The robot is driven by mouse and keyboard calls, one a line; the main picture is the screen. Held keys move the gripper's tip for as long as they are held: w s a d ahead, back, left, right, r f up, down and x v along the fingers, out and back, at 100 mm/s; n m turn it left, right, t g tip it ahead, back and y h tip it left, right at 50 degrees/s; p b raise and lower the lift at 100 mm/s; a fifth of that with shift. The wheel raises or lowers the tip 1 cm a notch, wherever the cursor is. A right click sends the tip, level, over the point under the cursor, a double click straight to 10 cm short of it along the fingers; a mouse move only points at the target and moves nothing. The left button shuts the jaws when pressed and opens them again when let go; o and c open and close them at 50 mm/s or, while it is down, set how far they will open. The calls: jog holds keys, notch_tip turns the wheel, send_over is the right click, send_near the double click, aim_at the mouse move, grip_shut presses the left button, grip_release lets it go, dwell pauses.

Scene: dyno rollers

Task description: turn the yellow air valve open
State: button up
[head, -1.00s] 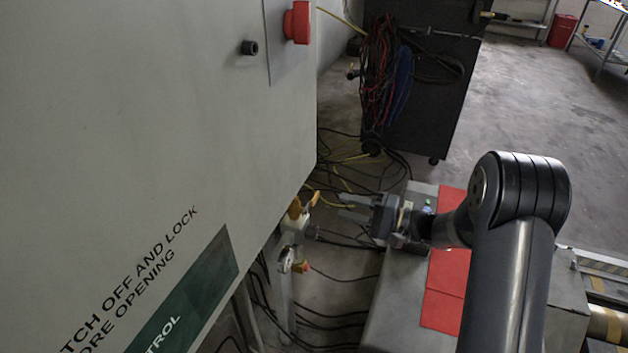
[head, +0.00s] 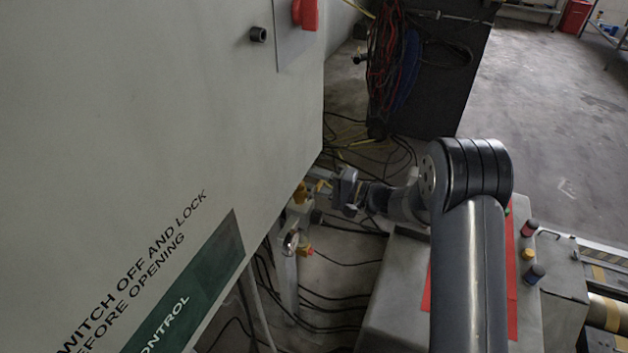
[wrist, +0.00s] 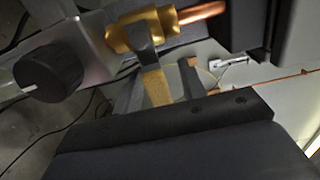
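The yellow air valve (head: 301,193) sits under the lower right edge of the big grey cabinet in the head view. In the wrist view its brass-yellow body (wrist: 143,30) is at the top, with a flat yellow handle (wrist: 157,88) pointing down toward my gripper. My gripper (head: 322,186) is right beside the valve. In the wrist view my gripper (wrist: 161,88) has one grey finger on each side of the handle, with a gap visible on the right. It looks open around the handle; contact on the left is unclear.
The grey cabinet (head: 150,120) fills the left, close to my gripper. A black knob (wrist: 48,75) is left of the valve in the wrist view. Below the valve is a smaller fitting with an orange part (head: 304,249). Cables (head: 335,300) lie on the floor.

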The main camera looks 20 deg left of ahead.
grip_shut()
dwell(0.4)
